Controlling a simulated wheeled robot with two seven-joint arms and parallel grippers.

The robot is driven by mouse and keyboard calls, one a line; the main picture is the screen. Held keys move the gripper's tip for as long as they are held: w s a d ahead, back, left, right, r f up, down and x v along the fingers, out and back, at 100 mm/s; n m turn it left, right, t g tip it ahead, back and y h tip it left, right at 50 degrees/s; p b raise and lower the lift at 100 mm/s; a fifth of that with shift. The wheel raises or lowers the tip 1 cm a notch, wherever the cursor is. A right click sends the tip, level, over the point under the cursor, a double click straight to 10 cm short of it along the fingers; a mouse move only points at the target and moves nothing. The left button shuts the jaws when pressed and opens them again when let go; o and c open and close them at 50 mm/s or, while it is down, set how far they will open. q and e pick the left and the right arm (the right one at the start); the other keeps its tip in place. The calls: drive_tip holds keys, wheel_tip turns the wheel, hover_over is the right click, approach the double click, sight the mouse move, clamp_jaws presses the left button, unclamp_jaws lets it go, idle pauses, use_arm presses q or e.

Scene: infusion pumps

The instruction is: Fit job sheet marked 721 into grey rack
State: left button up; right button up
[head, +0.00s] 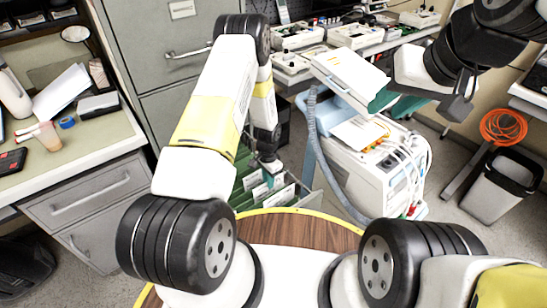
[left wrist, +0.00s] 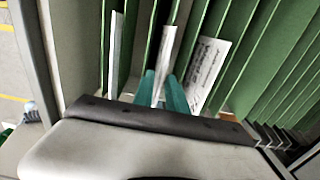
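My left gripper (left wrist: 161,90) reaches down among green hanging dividers, its teal fingertips on either side of a thin pale sheet (left wrist: 168,50) seen nearly edge-on. It looks shut on this sheet, which stands upright between the dividers; its marking cannot be read. In the head view the left gripper (head: 268,172) is over the rack, behind the table. My right gripper (head: 432,98) is raised at the upper right, apart from the rack; its finger opening is unclear.
A printed sheet (left wrist: 207,68) stands right of the fingers and another white sheet (left wrist: 115,55) stands left. A round wooden table (head: 305,226) with a yellow rim is in front. A white machine with hoses (head: 375,165) stands to the right of the rack, a grey cabinet (head: 160,70) to the left.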

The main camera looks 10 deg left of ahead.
use_arm(q)
drive_tip(key=shift+c, duration=0.5)
clamp_jaws()
wheel_tip(320, 180, up, 10)
idle(0.6)
